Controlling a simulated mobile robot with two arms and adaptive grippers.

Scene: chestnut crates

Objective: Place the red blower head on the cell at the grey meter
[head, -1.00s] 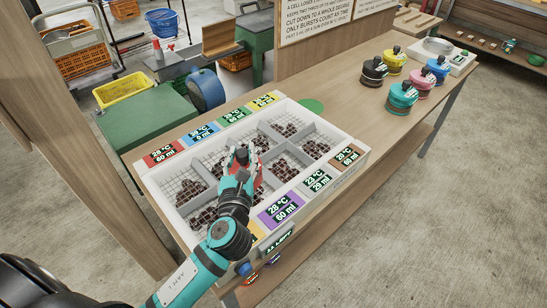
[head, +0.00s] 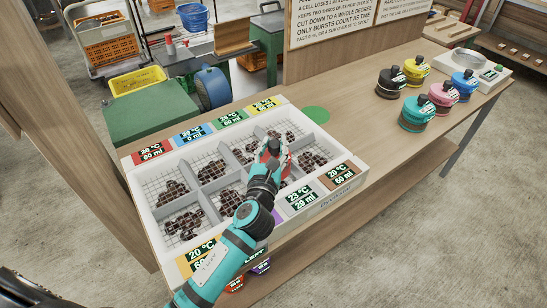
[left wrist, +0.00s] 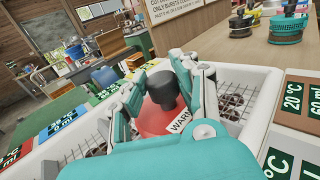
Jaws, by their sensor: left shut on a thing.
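The red blower head (head: 271,156) is in my left gripper (head: 273,153), over the front row of the white crate (head: 176,163). In the left wrist view the red blower head (left wrist: 160,118) shows its dark knob between the two fingers. The grey meter (head: 301,198), reading 23 °C and 29 ml, is on the crate's front rim, just to the right of and in front of the gripper. The cell behind that meter is partly hidden by the gripper and the blower head. I cannot tell whether the head touches the crate. My right gripper is out of view.
A brown meter (head: 341,174) is right of the grey one; a yellow-orange meter (head: 202,252) is at the front left. Cells hold chestnuts. Black (head: 391,83), teal (head: 416,115), pink (head: 442,97), blue (head: 464,85) and yellow (head: 416,70) blower heads stand at the right. A green disc (head: 315,114) lies behind the crate.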

